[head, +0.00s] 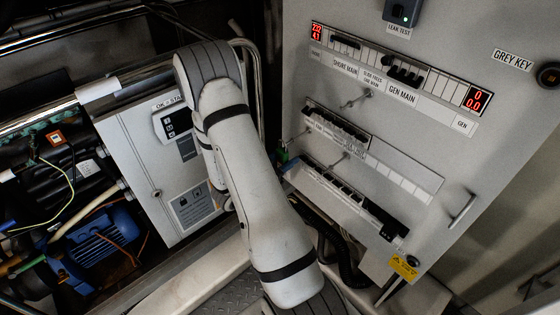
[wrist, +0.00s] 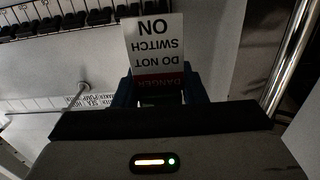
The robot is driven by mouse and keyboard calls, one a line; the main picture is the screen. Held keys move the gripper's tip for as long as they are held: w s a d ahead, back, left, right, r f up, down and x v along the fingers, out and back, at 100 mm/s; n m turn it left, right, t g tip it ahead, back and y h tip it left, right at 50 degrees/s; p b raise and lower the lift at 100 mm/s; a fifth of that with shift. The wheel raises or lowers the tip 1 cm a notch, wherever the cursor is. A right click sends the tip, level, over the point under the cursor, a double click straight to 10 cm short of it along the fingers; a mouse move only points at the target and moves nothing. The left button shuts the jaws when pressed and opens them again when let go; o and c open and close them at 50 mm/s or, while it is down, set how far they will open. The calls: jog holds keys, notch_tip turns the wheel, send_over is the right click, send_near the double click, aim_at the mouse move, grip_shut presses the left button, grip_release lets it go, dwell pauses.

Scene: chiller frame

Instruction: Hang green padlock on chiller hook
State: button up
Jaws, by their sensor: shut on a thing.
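My gripper (wrist: 158,97) is shut, with its blue fingers either side of a white and red tag (wrist: 155,45) reading "DANGER DO NOT SWITCH ON", upside down in the wrist view. The tag hides what lies behind it. In the head view my arm hides most of the gripper. A small green patch, which looks like the green padlock (head: 282,156), shows just right of the arm, by the lower breaker rows. A metal hook (wrist: 82,89) sticks out from the panel left of the fingers in the wrist view. I cannot read which hook is the chiller's.
The grey panel (head: 480,120) carries several breaker rows and labels. Other hooks stick out, one below the top row (head: 367,92) and one between the lower rows (head: 340,160). A grey box (head: 150,180) stands left of my arm, with a blue motor (head: 105,240) below it.

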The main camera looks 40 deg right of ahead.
jog(key=shift+w+d+f+b, duration=0.1)
jog(key=shift+d+f+b, duration=0.25)
jog(key=shift+d, duration=0.4)
jog(key=shift+d+f+b, duration=0.2)
jog(key=shift+d+b, duration=0.1)
jog(key=shift+d, duration=0.4)
jog(key=o, duration=1.2)
jog(key=shift+c, duration=0.2)
jog(key=a+b, duration=0.1)
jog(key=a, duration=0.6)
jog(key=shift+s+a, duration=0.3)
jog(key=shift+a, duration=0.1)
